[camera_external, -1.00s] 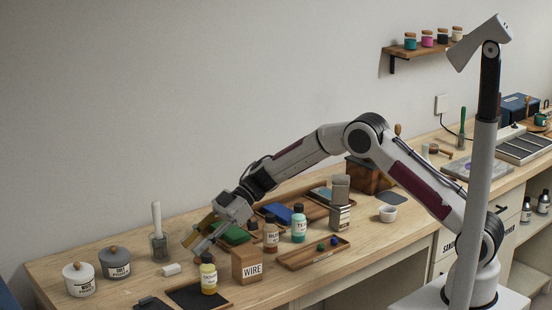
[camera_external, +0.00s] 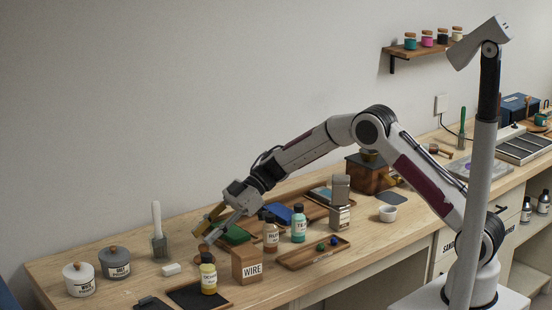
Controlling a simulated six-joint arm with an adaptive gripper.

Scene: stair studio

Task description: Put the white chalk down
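A small white block that looks like the white chalk (camera_external: 171,269) lies on the wooden bench, left of the yellow bottle. My gripper (camera_external: 207,232) is above the bench, up and to the right of the block and apart from it. Its two fingers point down to the left with a gap between them, and I see nothing held there. The fingertips are small in this view.
A grey brush with a white handle (camera_external: 158,240) stands behind the block. Two lidded jars (camera_external: 115,268) are at left. The yellow bottle (camera_external: 209,277), a dark mat (camera_external: 186,295) and the WIRE box (camera_external: 247,265) are at front. A green object (camera_external: 236,235) lies right of my gripper.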

